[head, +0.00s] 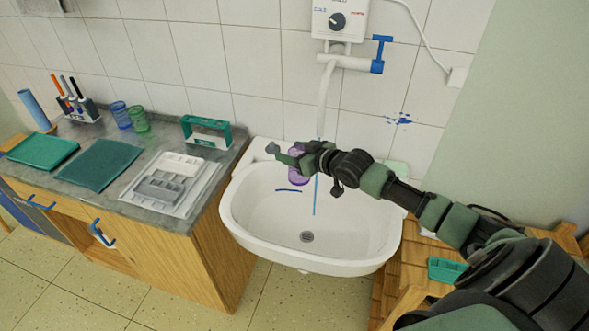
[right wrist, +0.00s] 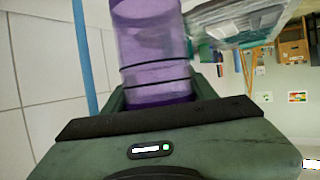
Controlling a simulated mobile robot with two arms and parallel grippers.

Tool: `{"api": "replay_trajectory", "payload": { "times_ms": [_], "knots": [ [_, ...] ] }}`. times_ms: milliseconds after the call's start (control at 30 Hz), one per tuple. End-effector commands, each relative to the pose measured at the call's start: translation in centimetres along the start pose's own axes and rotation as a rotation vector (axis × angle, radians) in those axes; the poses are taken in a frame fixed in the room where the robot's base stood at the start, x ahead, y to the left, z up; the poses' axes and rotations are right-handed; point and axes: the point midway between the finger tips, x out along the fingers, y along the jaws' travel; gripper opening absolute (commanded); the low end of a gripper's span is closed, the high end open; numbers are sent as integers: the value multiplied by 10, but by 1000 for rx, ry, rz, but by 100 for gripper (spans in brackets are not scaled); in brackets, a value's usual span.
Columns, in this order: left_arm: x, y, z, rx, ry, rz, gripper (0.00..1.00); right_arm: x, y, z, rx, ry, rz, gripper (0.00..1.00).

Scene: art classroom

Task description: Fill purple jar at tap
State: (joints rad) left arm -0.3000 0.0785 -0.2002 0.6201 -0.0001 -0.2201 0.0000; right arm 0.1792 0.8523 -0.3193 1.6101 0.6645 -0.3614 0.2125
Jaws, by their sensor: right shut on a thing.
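The purple jar (head: 299,179) is over the back of the white sink (head: 240,208), partly hidden by my right gripper (head: 291,158). My right gripper is shut on it, and the jar (right wrist: 152,45) also shows between the fingers in the right wrist view. The white tap spout (head: 325,92) hangs above, with a blue handle (head: 379,53). A thin blue stream (head: 316,195) falls from the spout into the basin, partly behind my arm. The stream (right wrist: 84,58) appears beside the jar, apart from it. I cannot tell the water level inside. My left gripper is out of view.
Left of the sink, a grey counter (head: 178,103) holds green and blue cups, a pen holder, teal mats and a grey tray (head: 165,190). A teal frame (head: 207,133) stands near the sink. A wooden stand (head: 400,275) is at the right.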

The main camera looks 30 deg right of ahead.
Motion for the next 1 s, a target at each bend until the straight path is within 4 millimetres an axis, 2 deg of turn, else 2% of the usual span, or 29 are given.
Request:
{"api": "replay_trajectory", "payload": {
  "times_ms": [700, 1000],
  "knots": [
    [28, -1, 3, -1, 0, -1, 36, -10, 50, 7, -3, 0, 1, 16],
    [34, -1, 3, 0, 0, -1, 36, -14, 60, 6, 2, 1, 1, 16]
  ]
}}
